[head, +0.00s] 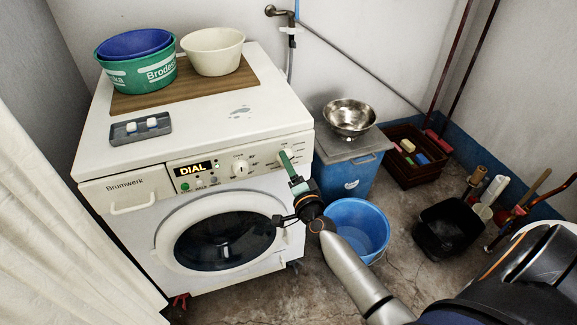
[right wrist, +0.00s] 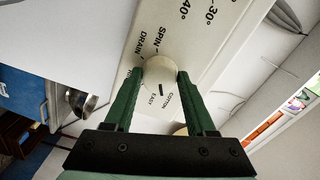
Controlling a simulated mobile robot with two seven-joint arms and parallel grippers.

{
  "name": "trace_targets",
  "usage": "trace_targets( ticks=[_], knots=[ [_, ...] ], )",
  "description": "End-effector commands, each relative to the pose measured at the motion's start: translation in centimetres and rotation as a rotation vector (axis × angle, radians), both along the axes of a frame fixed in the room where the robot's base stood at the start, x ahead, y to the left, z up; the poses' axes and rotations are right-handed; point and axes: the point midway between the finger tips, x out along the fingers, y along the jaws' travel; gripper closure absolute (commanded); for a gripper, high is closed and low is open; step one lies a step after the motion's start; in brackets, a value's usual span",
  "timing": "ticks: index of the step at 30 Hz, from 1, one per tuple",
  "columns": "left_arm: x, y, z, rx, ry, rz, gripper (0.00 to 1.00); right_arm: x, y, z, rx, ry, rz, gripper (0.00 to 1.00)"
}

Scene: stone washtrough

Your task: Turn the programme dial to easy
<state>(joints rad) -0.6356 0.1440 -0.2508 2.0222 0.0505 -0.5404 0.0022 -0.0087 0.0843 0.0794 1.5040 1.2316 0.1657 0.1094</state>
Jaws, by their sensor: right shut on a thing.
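The programme dial (right wrist: 158,72) is a round cream knob on the washing machine's panel (head: 222,170). In the right wrist view its short dark mark lies at the lower side, between the printed words EASY and COTTON; which of them it points at exactly I cannot tell. SPIN and DRAIN are printed at its upper left. My right gripper (right wrist: 160,82) has its two green fingers closed on either side of the dial. In the head view the right gripper (head: 287,157) reaches the panel's right end and hides most of the dial. My left gripper is not in view.
The lit display (head: 193,169) reads DIAL, and a second white knob (head: 240,167) sits left of my gripper. The round door (head: 222,238) is below. A blue bucket (head: 357,225) stands on the floor under my right arm, and a blue bin (head: 350,172) stands behind it.

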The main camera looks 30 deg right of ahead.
Motion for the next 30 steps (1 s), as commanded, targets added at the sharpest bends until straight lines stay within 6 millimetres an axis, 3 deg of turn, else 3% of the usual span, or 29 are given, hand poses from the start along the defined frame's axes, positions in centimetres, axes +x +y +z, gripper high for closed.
trace_targets(
  ticks=[12, 30],
  knots=[
    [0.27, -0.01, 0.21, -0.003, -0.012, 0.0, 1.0, -0.01, 0.03, 0.03, 0.277, -0.066, 0.0, 1.0],
    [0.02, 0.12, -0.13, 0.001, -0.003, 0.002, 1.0, -0.01, 0.03, 0.1, 0.362, -0.086, 0.0, 1.0]
  ],
)
